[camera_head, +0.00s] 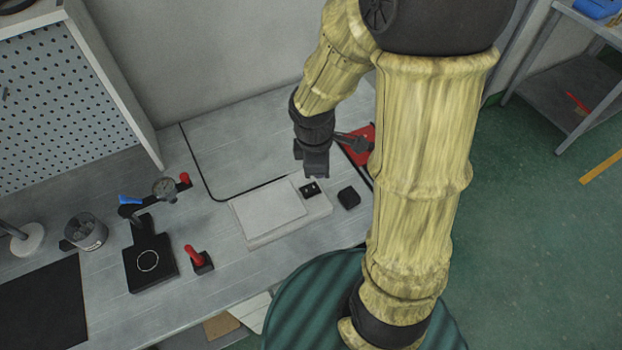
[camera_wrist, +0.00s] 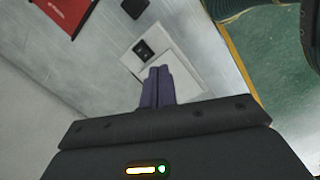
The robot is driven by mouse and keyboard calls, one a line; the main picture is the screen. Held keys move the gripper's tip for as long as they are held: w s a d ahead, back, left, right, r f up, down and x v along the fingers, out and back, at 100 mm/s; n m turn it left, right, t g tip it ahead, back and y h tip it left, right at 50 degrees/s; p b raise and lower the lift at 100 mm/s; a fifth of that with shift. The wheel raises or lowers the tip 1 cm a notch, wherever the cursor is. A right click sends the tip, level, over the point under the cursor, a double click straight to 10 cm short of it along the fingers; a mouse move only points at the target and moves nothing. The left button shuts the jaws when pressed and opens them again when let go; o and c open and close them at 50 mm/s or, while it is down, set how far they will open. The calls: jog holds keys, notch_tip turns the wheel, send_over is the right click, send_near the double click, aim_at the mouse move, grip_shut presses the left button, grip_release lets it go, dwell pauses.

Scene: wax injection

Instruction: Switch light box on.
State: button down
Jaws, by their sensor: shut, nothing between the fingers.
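The light box (camera_head: 268,214) is a flat pale slab with a raised square panel, lying on the bench in the head view. A small black switch (camera_head: 309,189) sits on its right end. My gripper (camera_head: 314,172) is above the bench by the switch end of the light box. In the wrist view, my gripper's two fingers (camera_wrist: 157,88) are together with nothing between them. The switch (camera_wrist: 143,49) shows just beyond the fingertips, and the light box (camera_wrist: 188,72) lies partly behind the fingers. Whether the fingers touch the box cannot be told. The panel looks unlit.
A small black block (camera_head: 348,197) lies right of the light box, and a red object (camera_head: 359,143) lies behind my gripper. A black cable (camera_head: 228,199) runs across the bench. A red-handled device (camera_head: 198,259) and a black clamp stand (camera_head: 150,262) stand left.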

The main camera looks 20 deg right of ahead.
aim_at(312, 187)
jog(key=w+a+f+n+p, duration=0.1)
jog(key=w+n, duration=0.3)
jog(key=n, duration=0.8)
jog(key=w+a+f+n+h+p, duration=0.1)
jog(key=w+f+n, duration=0.2)
jog(key=n, duration=0.8)
jog(key=shift+w+a+f+n, duration=0.15)
jog(key=shift+w+a+n, duration=0.05)
jog(key=shift+w+n, duration=0.2)
jog(key=b+x, duration=0.2)
jog(key=x, duration=1.2)
jog(key=shift+s, duration=0.3)
jog(key=shift+p, duration=0.3)
